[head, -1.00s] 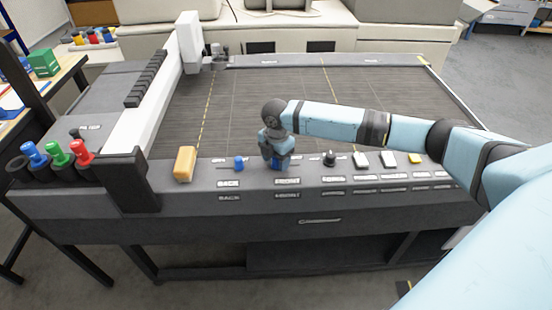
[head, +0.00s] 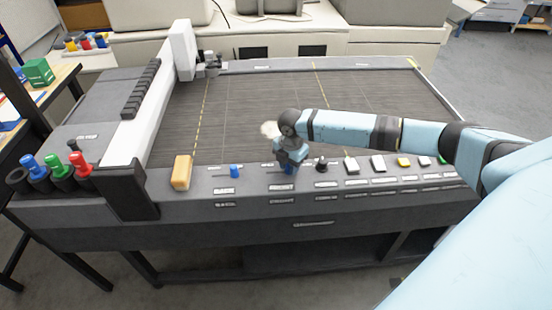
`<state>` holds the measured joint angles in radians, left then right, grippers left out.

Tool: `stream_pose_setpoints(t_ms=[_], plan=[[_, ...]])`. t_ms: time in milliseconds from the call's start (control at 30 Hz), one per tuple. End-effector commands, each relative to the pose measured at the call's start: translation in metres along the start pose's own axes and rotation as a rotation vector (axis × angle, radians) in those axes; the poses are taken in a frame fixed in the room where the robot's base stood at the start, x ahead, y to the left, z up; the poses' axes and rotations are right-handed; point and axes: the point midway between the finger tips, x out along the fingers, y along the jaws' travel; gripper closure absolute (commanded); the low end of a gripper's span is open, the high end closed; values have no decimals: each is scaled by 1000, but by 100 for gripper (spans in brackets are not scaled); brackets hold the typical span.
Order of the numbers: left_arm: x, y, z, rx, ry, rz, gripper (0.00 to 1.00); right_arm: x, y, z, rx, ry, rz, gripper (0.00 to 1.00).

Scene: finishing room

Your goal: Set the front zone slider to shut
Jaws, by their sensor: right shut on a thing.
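The front zone slider's blue knob (head: 289,170) is on the control panel above the second label from the left, mostly covered by my right gripper. My right gripper (head: 288,167) points down at it and is shut on the knob. The knob stands at or a little right of the middle over its label; its slot is largely hidden. The back zone slider's blue knob (head: 234,171) stands free to the left. My left gripper is not in view.
A yellow block (head: 182,172) is on the panel at left. A black knob (head: 321,164) and several push buttons lie right of my gripper. The white gantry beam (head: 123,135) crosses the left of the dark cutting bed (head: 240,110). Coloured tools stand at far left.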

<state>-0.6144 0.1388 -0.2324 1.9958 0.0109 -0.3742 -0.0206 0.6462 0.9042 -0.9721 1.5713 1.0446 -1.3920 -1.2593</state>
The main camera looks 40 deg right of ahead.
Motion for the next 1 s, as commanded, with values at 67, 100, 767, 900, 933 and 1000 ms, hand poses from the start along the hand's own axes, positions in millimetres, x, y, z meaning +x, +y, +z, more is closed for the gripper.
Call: stream_pose_setpoints(t_ms=[67, 100, 767, 900, 933, 1000], plan=[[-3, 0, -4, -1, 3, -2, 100, -1, -4, 4, 0, 0, -3, 100], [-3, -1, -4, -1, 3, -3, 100, 0, -5, 4, 0, 0, -2, 100], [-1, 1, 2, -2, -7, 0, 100, -1, -4, 4, 0, 0, 0, 44], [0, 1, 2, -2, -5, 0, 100, -14, -3, 4, -1, 1, 3, 44], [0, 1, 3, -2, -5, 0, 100, -18, -3, 4, 0, 0, 3, 44], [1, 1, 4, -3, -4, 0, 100, -32, -4, 5, 0, -1, 5, 44]])
